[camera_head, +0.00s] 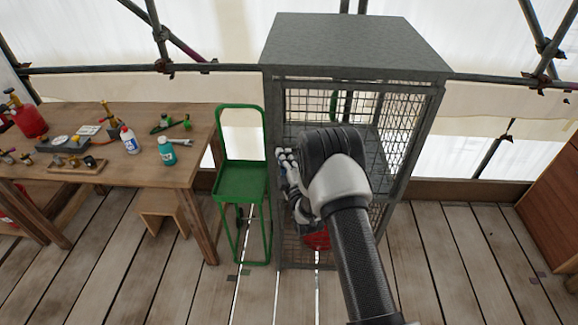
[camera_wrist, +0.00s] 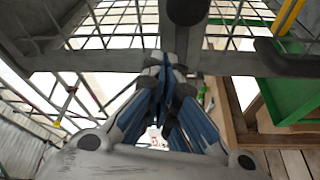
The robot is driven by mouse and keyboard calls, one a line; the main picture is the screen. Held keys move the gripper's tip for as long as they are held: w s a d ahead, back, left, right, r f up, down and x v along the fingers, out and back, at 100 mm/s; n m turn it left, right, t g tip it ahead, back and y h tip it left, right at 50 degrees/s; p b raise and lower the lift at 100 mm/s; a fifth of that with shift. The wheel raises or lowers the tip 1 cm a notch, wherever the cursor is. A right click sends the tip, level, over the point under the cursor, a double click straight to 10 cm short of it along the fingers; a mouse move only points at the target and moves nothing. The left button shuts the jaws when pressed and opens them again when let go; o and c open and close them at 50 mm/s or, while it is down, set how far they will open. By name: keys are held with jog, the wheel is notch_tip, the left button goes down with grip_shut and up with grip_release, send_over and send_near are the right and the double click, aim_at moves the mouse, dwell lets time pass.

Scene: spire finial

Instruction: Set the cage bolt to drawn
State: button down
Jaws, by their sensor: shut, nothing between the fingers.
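The grey steel cage (camera_head: 355,42) with mesh sides stands at the centre of the head view. My gripper (camera_head: 283,157) is at the left part of its front, beside the left post, and my arm covers much of the front. In the wrist view, my gripper (camera_wrist: 166,68) has its blue-padded fingers together, empty, close to a grey frame bar (camera_wrist: 235,64) of the cage. A dark round-ended part (camera_wrist: 188,12) overlaps the frame just beyond the fingertips; I cannot tell whether it is the bolt. I cannot make out the bolt's position in either view.
A green trolley (camera_head: 241,180) stands close to the cage's left side, also in the wrist view (camera_wrist: 288,95). A wooden workbench (camera_head: 190,150) with bottles and tools is further left. A red object (camera_head: 317,239) shows low in the cage.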

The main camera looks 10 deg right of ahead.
jog(key=s+p, duration=0.1)
jog(key=s, duration=0.9)
jog(key=shift+a+f+p, duration=0.3)
jog(key=shift+f, duration=0.1)
